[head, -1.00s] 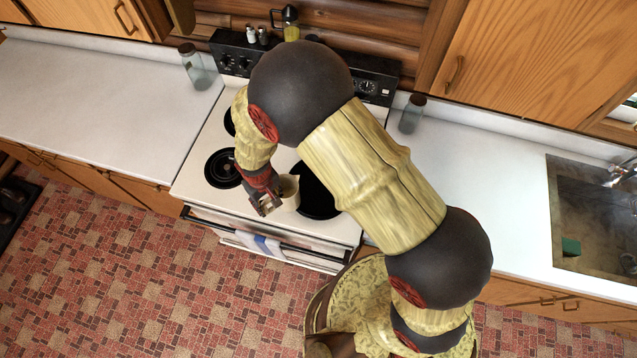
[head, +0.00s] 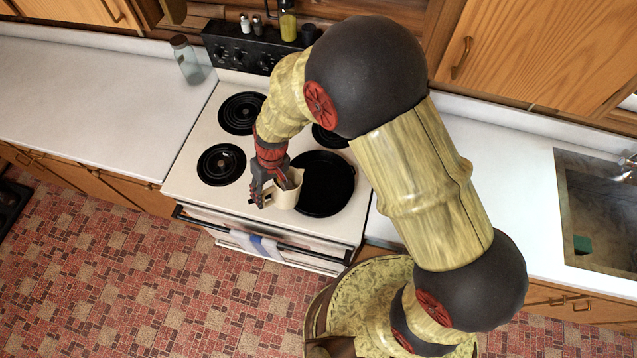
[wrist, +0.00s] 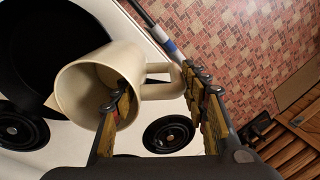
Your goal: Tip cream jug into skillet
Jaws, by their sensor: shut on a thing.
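The cream jug (head: 286,190) is a plain off-white jug with a loop handle. It is at the left edge of the black skillet (head: 326,184), which sits on the front right of the stove. My gripper (head: 268,190) is shut on the jug, at its left side. In the wrist view the jug (wrist: 84,80) shows its open mouth, with one finger of my gripper (wrist: 165,110) inside the mouth and the other beyond the handle. The jug looks empty where its inside shows. The skillet (wrist: 40,45) lies beyond its spout. I cannot tell the exact tilt.
The white stove (head: 190,185) has bare coil burners (head: 221,164) on its left. A yellow bottle (head: 288,22) and shakers (head: 252,24) stand on the back panel. A glass jar (head: 187,60) is on the left counter. A towel (head: 262,246) hangs on the oven handle.

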